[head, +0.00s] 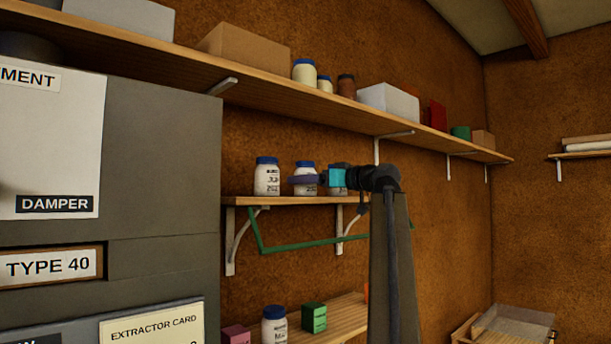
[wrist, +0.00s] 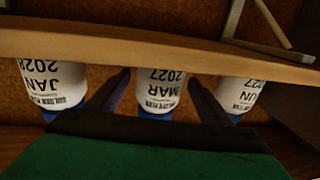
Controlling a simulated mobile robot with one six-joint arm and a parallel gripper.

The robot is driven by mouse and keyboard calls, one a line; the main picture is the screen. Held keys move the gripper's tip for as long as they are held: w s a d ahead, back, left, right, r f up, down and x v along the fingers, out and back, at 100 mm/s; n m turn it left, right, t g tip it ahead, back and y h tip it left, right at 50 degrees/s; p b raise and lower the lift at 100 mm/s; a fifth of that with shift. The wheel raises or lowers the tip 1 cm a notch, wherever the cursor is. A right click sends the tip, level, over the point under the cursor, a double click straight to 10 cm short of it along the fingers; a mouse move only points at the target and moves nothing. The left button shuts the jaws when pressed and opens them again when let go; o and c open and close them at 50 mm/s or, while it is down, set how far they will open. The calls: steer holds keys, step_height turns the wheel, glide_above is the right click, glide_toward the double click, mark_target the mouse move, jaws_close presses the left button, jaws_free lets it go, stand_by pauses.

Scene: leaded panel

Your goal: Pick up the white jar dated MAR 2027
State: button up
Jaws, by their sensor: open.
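The white jar dated MAR 2027 (wrist: 160,88) has a blue lid and shows upside down in the middle of the wrist view. In the head view it is the middle jar (head: 306,188) on the small wall shelf (head: 240,201), partly covered by my gripper. My gripper (wrist: 159,80) is open, with one dark finger on each side of this jar. I cannot tell whether either finger touches it. My gripper also shows in the head view (head: 305,180), level with the jar's upper part.
A similar jar dated JAN 2028 (wrist: 52,85) stands on one side, and one dated JUN 2027 (wrist: 238,93) on the other, both close to my fingers. A long shelf (head: 290,97) runs above. A green rail (head: 300,246) hangs below the small shelf. A grey cabinet (head: 160,170) stands left.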

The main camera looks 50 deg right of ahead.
steer(key=shift+w, duration=0.6)
steer(key=c, duration=1.4)
steer(key=shift+r, duration=0.2)
